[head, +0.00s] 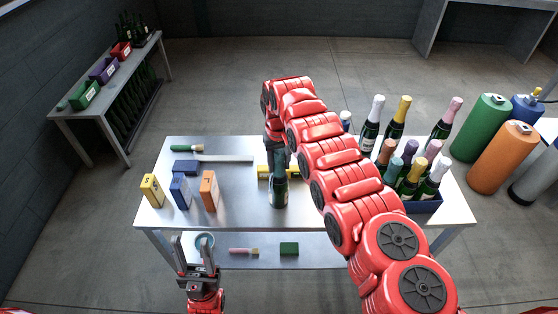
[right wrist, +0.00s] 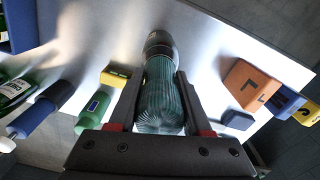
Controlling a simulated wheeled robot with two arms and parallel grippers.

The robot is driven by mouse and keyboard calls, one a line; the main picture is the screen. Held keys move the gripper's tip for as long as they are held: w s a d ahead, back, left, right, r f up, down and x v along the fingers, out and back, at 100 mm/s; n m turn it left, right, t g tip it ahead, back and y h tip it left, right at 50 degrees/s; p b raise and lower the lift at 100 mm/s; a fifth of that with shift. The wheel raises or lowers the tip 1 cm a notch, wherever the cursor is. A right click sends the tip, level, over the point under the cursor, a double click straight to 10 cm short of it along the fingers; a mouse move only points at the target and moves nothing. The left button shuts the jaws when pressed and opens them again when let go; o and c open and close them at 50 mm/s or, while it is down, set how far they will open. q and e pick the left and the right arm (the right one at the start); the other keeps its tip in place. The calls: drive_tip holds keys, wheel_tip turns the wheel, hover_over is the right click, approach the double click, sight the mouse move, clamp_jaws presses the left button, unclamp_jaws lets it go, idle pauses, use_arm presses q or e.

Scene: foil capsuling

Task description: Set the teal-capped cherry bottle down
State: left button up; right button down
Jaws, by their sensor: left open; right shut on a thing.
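The teal-capped cherry bottle (head: 278,190) is dark and stands roughly upright over the front middle of the table (head: 250,218). My right gripper (head: 279,160) is shut on its upper part from above. In the right wrist view the ribbed teal cap (right wrist: 160,98) sits between the two fingers, with the dark bottle body beyond it. I cannot tell whether the base touches the tabletop. My left gripper (head: 195,245) is open and empty, in front of the table's left front edge.
Yellow, blue and orange boxes (head: 209,190) stand left of the bottle. A yellow holder (head: 264,172) lies just behind it. A blue crate (head: 425,207) with several bottles is at the right, partly behind my right arm. Tabletop between the orange box and the bottle is clear.

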drive_tip(key=shift+w, duration=0.15)
drive_tip(key=c, duration=0.6)
unclamp_jaws()
drive_tip(key=shift+a, duration=0.1)
drive_tip(key=shift+o, duration=1.3)
drive_tip(key=shift+s+r, duration=0.1)
drive_tip(key=shift+s, duration=0.1)
drive_tip(key=shift+w, duration=0.1)
